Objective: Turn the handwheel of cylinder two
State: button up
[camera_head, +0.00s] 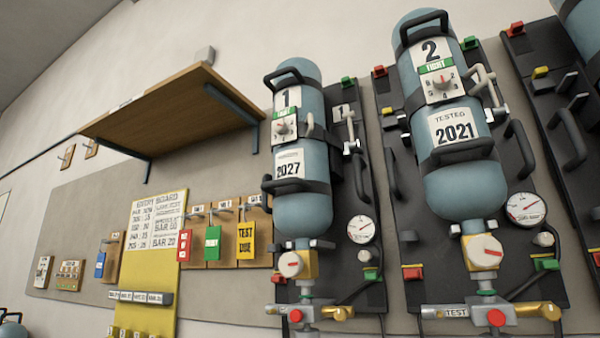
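Cylinder two (455,130) is a blue-grey cylinder held upside down on a dark backplate, right of centre, with its valve at the bottom. It bears a "2" label with a dial (441,83) and a "TESTED 2021" label (455,131). Its handwheel (485,251) is a round white knob with a small red mark, on a brass valve body below the cylinder. A round gauge (525,207) sits to the right of it. My gripper is not in view, and nothing covers the handwheel.
Cylinder one (303,205) hangs to the left with its own white handwheel (291,264). A wooden shelf (170,110) juts from the wall at upper left. A yellow entry board (155,240) stands below it. Dark handles (523,157) and hoses stick out around the backplates.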

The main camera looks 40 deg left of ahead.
aim_at(485, 250)
jog(key=i+l+u, duration=0.1)
jog(key=l, duration=0.25)
jog(key=i+l+u, duration=0.1)
jog(key=i+l, duration=0.15)
jog(key=l, duration=0.15)
jog(key=i+l, duration=0.15)
jog(key=l, duration=0.25)
jog(key=k+l+u, duration=0.1)
jog(key=l, duration=0.2)
jog(key=k+l+u, duration=0.1)
jog(key=l, duration=0.25)
jog(key=k+l+u, duration=0.1)
jog(key=k+l, duration=0.1)
jog(key=l, duration=0.1)
